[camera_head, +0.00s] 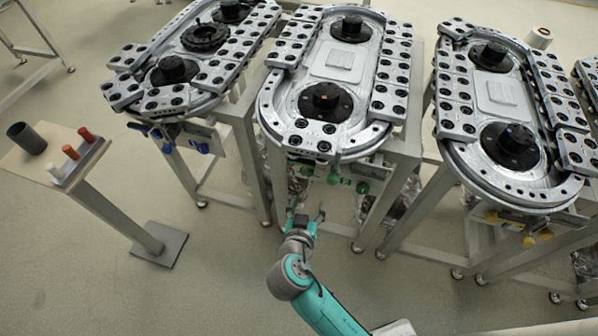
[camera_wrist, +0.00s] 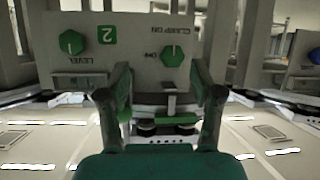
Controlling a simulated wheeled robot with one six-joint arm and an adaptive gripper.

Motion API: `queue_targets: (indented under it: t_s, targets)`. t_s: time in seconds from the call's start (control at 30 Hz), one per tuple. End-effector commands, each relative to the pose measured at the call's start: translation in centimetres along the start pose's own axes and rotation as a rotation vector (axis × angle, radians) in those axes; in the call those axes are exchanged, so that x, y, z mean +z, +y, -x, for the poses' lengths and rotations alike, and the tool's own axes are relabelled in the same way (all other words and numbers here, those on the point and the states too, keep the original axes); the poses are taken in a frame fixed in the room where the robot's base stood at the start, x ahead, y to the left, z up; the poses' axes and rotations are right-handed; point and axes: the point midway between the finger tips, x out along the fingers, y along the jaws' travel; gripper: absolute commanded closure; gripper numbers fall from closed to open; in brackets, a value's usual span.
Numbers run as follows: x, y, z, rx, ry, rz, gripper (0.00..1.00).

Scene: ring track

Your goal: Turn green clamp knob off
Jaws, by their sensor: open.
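The green clamp knob (camera_wrist: 174,56) is on a grey panel in the wrist view, beside "CLAMP ON" lettering that appears upside down. Its pointer line stands roughly upright in that view. A second green knob (camera_wrist: 72,42), labelled LEVEL, is to its left, with a green "2" tag between them. My gripper (camera_wrist: 160,70) is open and empty, its two fingers spread. The clamp knob shows between and beyond the fingertips, apart from them. In the head view my gripper (camera_head: 305,215) is in front of and below the middle station's green knobs (camera_head: 333,180).
The middle ring track (camera_head: 340,62) stands on a metal frame above the panel. Similar tracks with blue knobs (camera_head: 203,147) and yellow knobs (camera_head: 529,241) stand left and right. A pedestal with coloured cylinders (camera_head: 71,152) is at the left. The floor around my arm is mostly open.

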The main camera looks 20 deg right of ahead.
Motion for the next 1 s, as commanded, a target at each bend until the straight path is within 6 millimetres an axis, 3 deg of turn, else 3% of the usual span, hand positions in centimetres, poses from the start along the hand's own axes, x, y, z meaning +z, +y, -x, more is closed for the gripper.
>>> queue_targets:
  t_s: [0.1,0.2,0.43,1.0]
  targets:
    - [-2.3,-1.6,0.0,0.057,0.027,-0.063,0.34]
    - [-3.2,-2.2,0.1,0.090,0.039,-0.097,0.34]
    - [-3.8,-2.3,-0.8,0.110,0.045,-0.116,0.34]
    - [-4.1,-1.3,-9.4,0.108,0.045,-0.115,0.34]
